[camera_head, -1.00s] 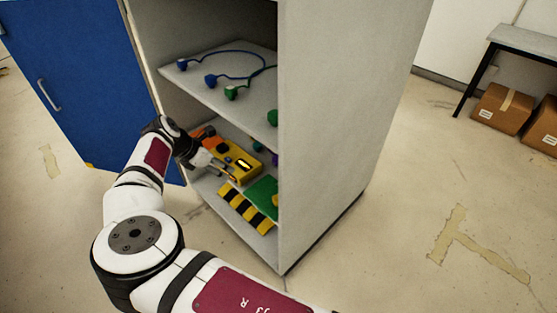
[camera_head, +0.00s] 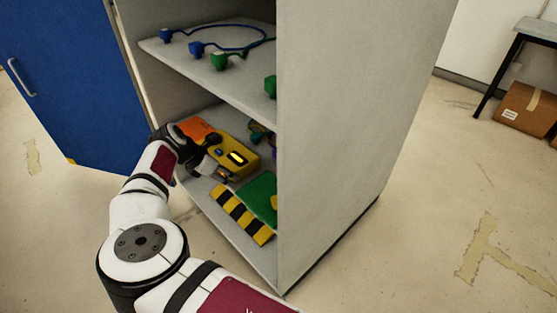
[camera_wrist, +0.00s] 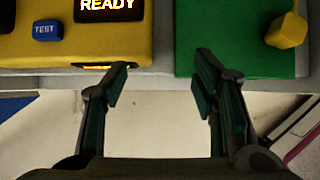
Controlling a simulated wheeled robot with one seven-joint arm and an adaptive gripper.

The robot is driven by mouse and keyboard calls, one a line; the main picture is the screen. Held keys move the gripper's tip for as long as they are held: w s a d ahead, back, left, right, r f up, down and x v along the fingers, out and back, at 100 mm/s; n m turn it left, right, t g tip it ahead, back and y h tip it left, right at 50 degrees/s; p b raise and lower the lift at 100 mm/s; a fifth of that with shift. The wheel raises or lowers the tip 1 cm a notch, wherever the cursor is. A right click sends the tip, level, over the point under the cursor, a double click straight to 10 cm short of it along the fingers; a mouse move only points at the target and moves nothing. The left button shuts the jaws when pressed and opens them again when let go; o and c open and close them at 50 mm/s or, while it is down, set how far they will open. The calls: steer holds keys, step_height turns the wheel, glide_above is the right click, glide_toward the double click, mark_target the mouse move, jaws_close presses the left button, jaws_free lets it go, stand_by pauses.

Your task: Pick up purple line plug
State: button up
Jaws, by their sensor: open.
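My gripper (camera_wrist: 162,82) is open and empty in the wrist view, its two fingers apart over a pale surface. The fingertips are just short of the gap between a yellow device (camera_wrist: 45,50) and a green board (camera_wrist: 232,45). In the head view my gripper (camera_head: 212,172) is at the front left of the yellow device (camera_head: 239,156) on the lower shelf. A small purple patch (camera_head: 274,141) shows behind the device, beside the cabinet's side wall; it may be the purple line plug, but it is mostly hidden. The wrist view shows no purple plug.
The lower shelf also holds the green board (camera_head: 258,190) and a yellow-black striped strip (camera_head: 240,212). Blue plugs (camera_head: 196,48) and green plugs (camera_head: 219,61) lie on the upper shelf (camera_head: 176,65). The cabinet side wall (camera_head: 340,130) closes off the right. The blue door (camera_head: 70,80) stands open.

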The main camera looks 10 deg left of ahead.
steer(key=w+d+b, duration=0.1)
steer(key=w+d, duration=0.3)
steer(key=w, duration=0.1)
steer(key=w+d+b, duration=0.2)
steer(key=w+d, duration=0.2)
steer(key=w, duration=0.1)
steer(key=w+d+b, duration=0.1)
steer(key=w+d, duration=0.3)
steer(key=w, duration=0.1)
steer(key=shift+w, duration=0.15)
steer(key=b+x, duration=0.2)
steer(key=x, duration=0.3)
steer(key=shift+w, duration=0.1)
steer(key=c, duration=1.3)
